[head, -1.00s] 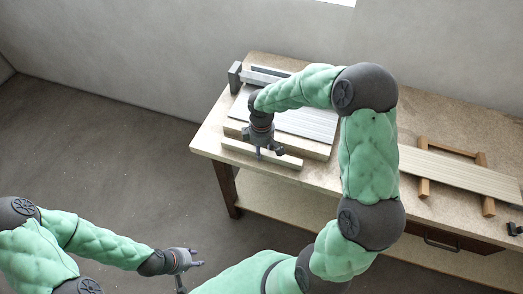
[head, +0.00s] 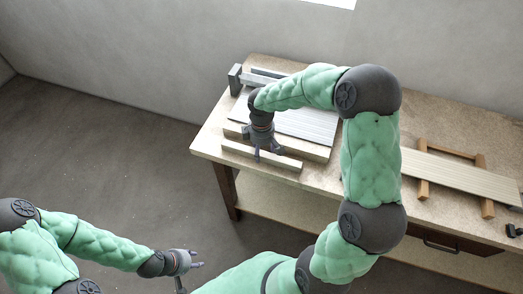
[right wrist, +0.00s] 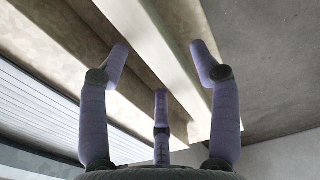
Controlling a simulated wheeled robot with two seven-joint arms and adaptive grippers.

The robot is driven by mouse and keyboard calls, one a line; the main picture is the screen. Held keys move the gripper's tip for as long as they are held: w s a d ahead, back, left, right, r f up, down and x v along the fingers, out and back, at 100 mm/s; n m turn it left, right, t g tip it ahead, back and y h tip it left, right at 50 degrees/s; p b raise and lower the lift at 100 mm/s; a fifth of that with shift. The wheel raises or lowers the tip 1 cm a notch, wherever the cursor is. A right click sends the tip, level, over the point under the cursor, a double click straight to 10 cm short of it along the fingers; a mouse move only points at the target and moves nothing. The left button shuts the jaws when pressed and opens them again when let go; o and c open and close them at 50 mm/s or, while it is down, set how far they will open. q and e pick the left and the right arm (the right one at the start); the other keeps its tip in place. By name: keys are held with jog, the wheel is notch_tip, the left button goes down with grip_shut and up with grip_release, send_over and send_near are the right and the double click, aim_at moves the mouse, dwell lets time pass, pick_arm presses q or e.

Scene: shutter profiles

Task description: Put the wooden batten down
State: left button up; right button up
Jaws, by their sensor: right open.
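The wooden batten (head: 286,160) is a pale, narrow bar lying along the front edge of the workbench, in front of the slatted panel. In the right wrist view the batten (right wrist: 165,50) runs diagonally between the spread purple fingers. My right gripper (head: 268,152) is open just above the batten, with its fingers apart on either side of it; it also shows in the right wrist view (right wrist: 160,70). The gripper hides part of the batten in the head view. My left gripper (head: 199,258) is open and empty, low over the floor, away from the bench.
The workbench (head: 345,178) carries a pale slatted panel (head: 312,125) on a wooden base, with a grey bar device (head: 235,78) behind. To the right, a long slatted profile (head: 450,172) rests on a wooden frame (head: 424,188). A small dark object (head: 513,230) sits at the right edge.

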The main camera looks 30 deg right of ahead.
aim_at(262, 151)
notch_tip(262, 151, up, 11)
jog(key=p, duration=0.2)
jog(key=shift+f+p, duration=0.15)
jog(key=shift+p, duration=0.15)
